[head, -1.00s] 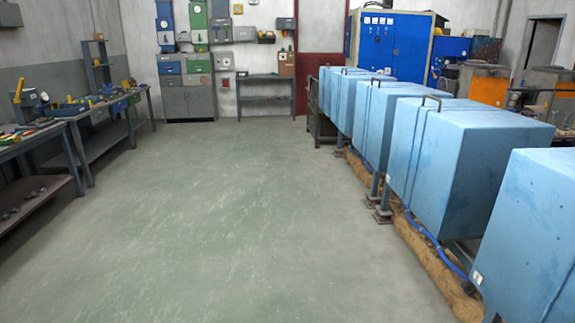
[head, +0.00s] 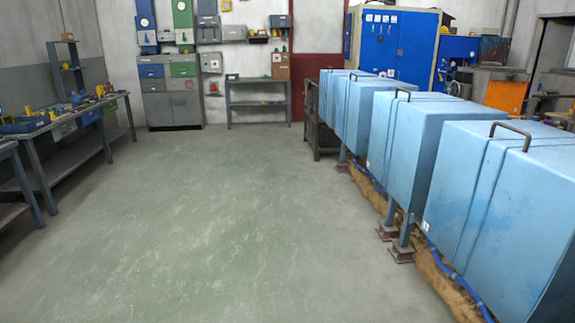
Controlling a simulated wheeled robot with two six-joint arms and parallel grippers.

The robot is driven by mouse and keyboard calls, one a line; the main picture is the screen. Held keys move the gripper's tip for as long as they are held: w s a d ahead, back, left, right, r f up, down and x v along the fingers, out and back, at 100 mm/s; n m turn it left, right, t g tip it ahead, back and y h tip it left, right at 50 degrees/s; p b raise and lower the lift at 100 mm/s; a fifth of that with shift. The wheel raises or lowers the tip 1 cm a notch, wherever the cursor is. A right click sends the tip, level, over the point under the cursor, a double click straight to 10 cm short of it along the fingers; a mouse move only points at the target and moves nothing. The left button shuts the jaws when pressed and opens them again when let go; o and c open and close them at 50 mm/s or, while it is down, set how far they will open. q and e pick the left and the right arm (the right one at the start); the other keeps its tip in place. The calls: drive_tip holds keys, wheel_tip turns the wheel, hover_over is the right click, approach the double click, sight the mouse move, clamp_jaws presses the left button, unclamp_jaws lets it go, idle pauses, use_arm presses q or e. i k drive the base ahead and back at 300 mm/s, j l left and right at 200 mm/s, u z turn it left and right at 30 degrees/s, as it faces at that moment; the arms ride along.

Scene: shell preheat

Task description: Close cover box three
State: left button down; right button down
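A row of light blue cover boxes stands on legs along the right side in the head view. The nearest box (head: 512,205) fills the right edge and has a dark handle on top. Behind it are a second box (head: 420,150) with a handle and further boxes (head: 345,105) toward the back. The lids I can see look shut. I see no number marks that tell which box is number three. Neither of my grippers shows in the view.
Clear grey floor (head: 220,220) lies ahead. Workbenches (head: 85,135) with tools line the left. Grey cabinets (head: 170,104) and a small table (head: 258,102) stand at the back wall. A blue hose (head: 462,283) and brown wrapped pipe (head: 440,282) run below the boxes.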

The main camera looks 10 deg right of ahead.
sight(406, 128)
drive_tip(key=i, duration=1.7)
